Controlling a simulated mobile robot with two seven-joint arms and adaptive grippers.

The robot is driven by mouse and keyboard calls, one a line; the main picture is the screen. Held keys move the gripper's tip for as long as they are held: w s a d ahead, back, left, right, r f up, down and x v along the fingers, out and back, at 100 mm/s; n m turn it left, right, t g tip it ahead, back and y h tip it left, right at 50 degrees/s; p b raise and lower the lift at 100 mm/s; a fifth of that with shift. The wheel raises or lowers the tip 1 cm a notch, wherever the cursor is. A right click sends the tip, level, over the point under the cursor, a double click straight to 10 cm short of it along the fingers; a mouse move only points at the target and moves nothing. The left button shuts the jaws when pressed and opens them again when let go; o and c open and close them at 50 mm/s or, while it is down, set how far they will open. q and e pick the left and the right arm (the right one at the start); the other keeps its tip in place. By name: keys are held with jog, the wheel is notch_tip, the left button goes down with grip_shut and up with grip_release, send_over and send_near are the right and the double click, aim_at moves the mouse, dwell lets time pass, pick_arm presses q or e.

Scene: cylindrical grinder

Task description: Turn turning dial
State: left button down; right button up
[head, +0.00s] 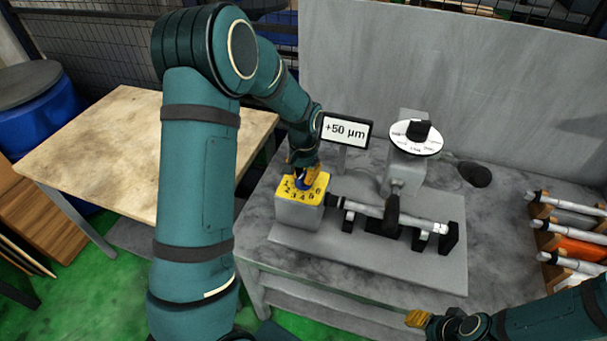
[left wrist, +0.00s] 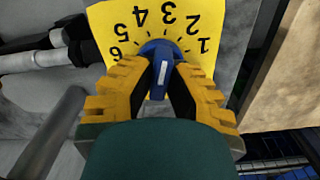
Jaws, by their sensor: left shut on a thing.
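The turning dial is a blue knob (left wrist: 158,50) with a white line on its grip. It sits on a yellow plate (head: 286,187) printed with black numbers 1 to 6, on top of a grey box (head: 297,215). In the left wrist view the grip stands nearly upright in the picture, its far end towards 3 and 4. My left gripper (left wrist: 161,72) has its yellow fingers on both sides of the grip, shut on it. In the head view the left gripper (head: 303,172) hides much of the knob. My right gripper (head: 420,318) shows only partly at the bottom edge, away from the dial.
A display (head: 345,132) behind the dial reads +50 µm. A white disc (head: 416,145) with a black knob stands right of it. A shaft (head: 368,209) lies in black holders beside the grey box. A rack of shafts (head: 567,247) is at far right. A wooden table (head: 110,150) is left.

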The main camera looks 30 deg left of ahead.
aim_at(303, 174)
pick_arm(q)
jog(key=c, duration=0.9)
grip_release()
jog(key=shift+f, duration=0.1)
jog(key=shift+c, duration=0.2)
jog(key=shift+r, duration=0.6)
notch_tip(303, 174, up, 11)
